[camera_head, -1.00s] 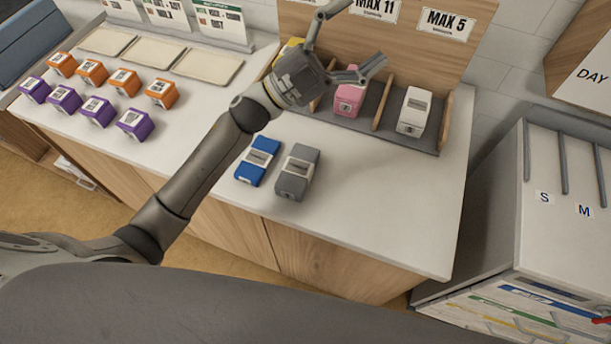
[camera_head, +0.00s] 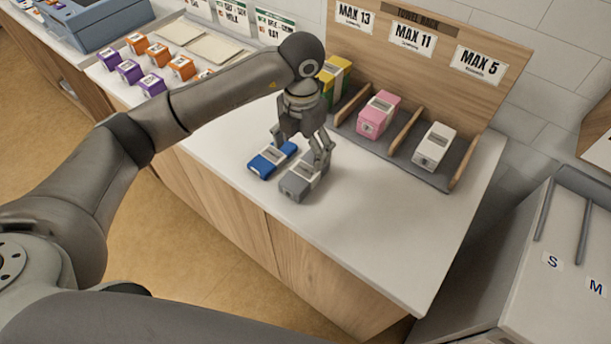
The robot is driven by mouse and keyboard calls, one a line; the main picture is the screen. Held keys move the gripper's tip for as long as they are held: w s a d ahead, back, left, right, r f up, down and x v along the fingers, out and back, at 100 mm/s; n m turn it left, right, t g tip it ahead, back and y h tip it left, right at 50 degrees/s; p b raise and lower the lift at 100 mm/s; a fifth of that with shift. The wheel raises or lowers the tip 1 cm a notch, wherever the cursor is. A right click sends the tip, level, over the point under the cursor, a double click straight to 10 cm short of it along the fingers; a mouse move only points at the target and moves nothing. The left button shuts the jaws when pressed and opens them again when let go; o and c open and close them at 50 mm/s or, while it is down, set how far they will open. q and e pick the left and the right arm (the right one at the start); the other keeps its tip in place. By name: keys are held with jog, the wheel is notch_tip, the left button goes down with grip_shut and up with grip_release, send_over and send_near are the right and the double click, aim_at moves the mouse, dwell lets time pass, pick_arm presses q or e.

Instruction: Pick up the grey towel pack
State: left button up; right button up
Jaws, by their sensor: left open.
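The grey towel pack (camera_head: 297,187) lies on the white counter, right beside the blue pack (camera_head: 270,160). It has a pale band across it. My left gripper (camera_head: 303,160) points down over the far end of the grey pack. Its fingers are apart, and one finger comes down at the pack's right side. The gripper hides part of the pack's far end, and I cannot tell whether the fingers touch it. My right gripper is out of view.
A wooden towel rack (camera_head: 453,165) behind holds yellow (camera_head: 334,76), pink (camera_head: 378,113) and white (camera_head: 435,146) packs between dividers. Several orange and purple boxes stand at the left. The counter (camera_head: 400,225) is clear in front and to the right.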

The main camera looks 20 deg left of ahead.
aim_at(305, 170)
pick_arm(q)
notch_tip(305, 170, down, 4)
jog(key=shift+r+p, duration=0.15)
jog(key=shift+p, duration=0.2)
jog(key=shift+d+f+p, duration=0.15)
jog(key=shift+f+p, duration=0.3)
jog(key=f, duration=0.1)
jog(key=f+p, duration=0.1)
jog(key=f, duration=0.1)
jog(key=shift+w+f+p, duration=0.3)
jog(key=shift+p, duration=0.1)
jog(key=shift+d+f, duration=0.1)
jog(key=shift+f, duration=0.4)
jog(key=c, duration=1.2)
